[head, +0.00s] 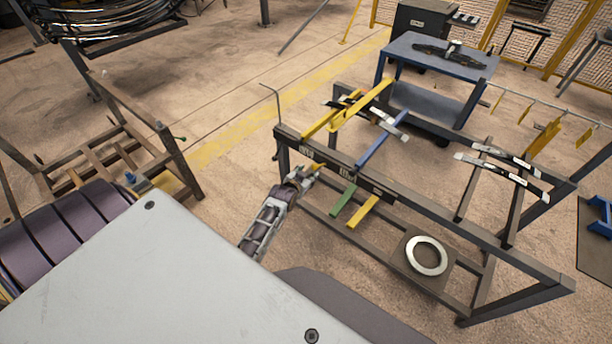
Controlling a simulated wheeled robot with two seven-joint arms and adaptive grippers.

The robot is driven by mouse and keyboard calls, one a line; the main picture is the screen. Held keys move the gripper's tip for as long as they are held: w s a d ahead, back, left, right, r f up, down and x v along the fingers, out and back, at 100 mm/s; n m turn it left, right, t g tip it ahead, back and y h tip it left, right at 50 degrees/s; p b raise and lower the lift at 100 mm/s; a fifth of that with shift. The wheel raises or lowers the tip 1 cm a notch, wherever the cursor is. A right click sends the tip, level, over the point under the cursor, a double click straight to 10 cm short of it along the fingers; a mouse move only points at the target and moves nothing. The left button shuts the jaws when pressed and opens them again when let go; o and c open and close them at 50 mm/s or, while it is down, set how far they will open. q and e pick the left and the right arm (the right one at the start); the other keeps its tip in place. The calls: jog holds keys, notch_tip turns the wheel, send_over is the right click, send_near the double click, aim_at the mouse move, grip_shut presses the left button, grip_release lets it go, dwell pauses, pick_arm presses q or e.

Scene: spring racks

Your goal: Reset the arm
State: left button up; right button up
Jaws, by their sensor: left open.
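My left gripper (312,172) is near the centre of the head view, at the front bar of a dark metal rack (430,212). Its fingers are open beside the white labels on that bar, close to a yellow piece at the bar. Whether the fingers touch the bar or the yellow piece is too small to tell. Nothing is clearly held between them. My right gripper is not in view.
Yellow arms (345,115) and a blue arm (378,140) lie across the rack. Green (343,200) and yellow (362,211) strips stick out in front. A white ring (426,256) sits low inside. A blue table (440,55) stands behind.

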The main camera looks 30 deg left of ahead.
pick_arm(q)
jog(key=shift+r, duration=0.1)
dwell(0.7)
jog(key=s+d+f+g+h, duration=0.1)
jog(key=s+d+f+g, duration=0.15)
jog(key=s+f, duration=0.6)
jog(key=s+d+f+g, duration=0.1)
jog(key=s+d+f, duration=0.3)
jog(key=f, duration=0.9)
jog(key=s+d+f+g+h, duration=0.15)
jog(key=s+d+f, duration=0.25)
jog(key=s+f, duration=0.45)
jog(key=s+f+g, duration=0.2)
jog(key=s+f, duration=0.2)
jog(key=s, duration=0.6)
jog(key=s+d+f+m+g, duration=0.1)
jog(key=s+f, duration=0.4)
jog(key=s, duration=0.5)
jog(key=s+f+m+g, duration=0.1)
jog(key=s+f+g, duration=0.2)
jog(key=s, duration=0.7)
jog(key=shift+d+f, duration=0.15)
jog(key=shift+f, duration=0.7)
